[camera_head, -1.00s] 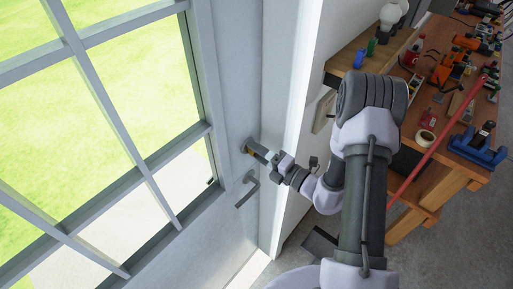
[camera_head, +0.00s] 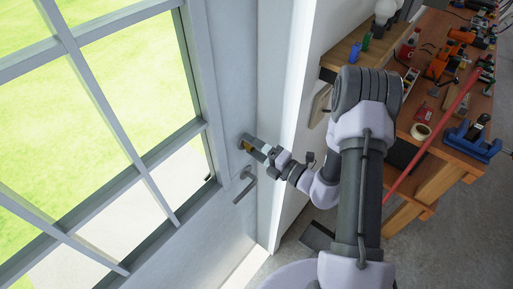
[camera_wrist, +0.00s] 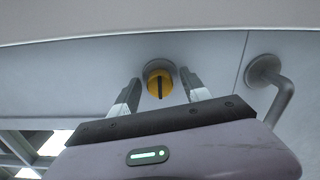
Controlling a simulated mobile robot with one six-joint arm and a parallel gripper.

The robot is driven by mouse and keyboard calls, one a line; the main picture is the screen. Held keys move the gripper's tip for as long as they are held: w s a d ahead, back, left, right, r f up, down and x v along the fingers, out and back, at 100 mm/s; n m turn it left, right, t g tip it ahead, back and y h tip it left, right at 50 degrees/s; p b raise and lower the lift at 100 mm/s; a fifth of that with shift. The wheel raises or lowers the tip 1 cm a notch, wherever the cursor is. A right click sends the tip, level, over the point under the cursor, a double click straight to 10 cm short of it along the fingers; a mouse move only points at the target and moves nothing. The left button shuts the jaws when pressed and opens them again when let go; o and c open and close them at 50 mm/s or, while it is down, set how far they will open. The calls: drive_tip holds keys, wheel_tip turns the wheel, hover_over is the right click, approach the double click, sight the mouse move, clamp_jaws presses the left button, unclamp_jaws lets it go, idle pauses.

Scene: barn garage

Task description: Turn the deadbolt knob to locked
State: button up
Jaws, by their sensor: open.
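The deadbolt knob (camera_wrist: 159,85) is a round yellow piece with a dark bar that looks near vertical in the wrist view. It sits on a grey round base on the pale door (camera_head: 215,235). My gripper (camera_wrist: 162,92) is open, with one finger to each side of the knob. Gaps show between the fingers and the knob, and I cannot tell whether the tips reach past its face. In the head view my gripper (camera_head: 262,151) is close to the door at the deadbolt, and it mostly hides the knob.
A grey lever handle (camera_head: 246,186) is just below the deadbolt; in the wrist view the handle (camera_wrist: 277,85) is to the right. Window panes (camera_head: 100,130) fill the door's left. A wooden workbench (camera_head: 447,160) with tools and a small shelf (camera_head: 345,58) stand at the right.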

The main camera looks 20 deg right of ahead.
drive_tip(key=v, duration=1.7)
drive_tip(key=shift+s, duration=0.15)
drive_tip(key=shift+d, duration=0.1)
drive_tip(key=s+a+r+n+g+y+b, duration=0.1)
drive_tip(key=s+a+n+g+y+b, duration=0.2)
drive_tip(key=a+n+g+b, duration=0.7)
drive_tip(key=s+a+n+h+b, duration=0.1)
drive_tip(key=s+n+h+b, duration=0.1)
drive_tip(key=n, duration=0.8)
drive_tip(key=s+a+n+h+b, duration=0.1)
drive_tip(key=s+n+h+b, duration=0.2)
drive_tip(key=n, duration=0.7)
drive_tip(key=s+a+r+n+t+h+b, duration=0.1)
drive_tip(key=s+n+h+b, duration=0.2)
drive_tip(key=n+h, duration=0.3)
drive_tip(key=shift+s+a+n+h, duration=0.3)
drive_tip(key=shift+a+n, duration=0.05)
drive_tip(key=shift+n, duration=1.95)
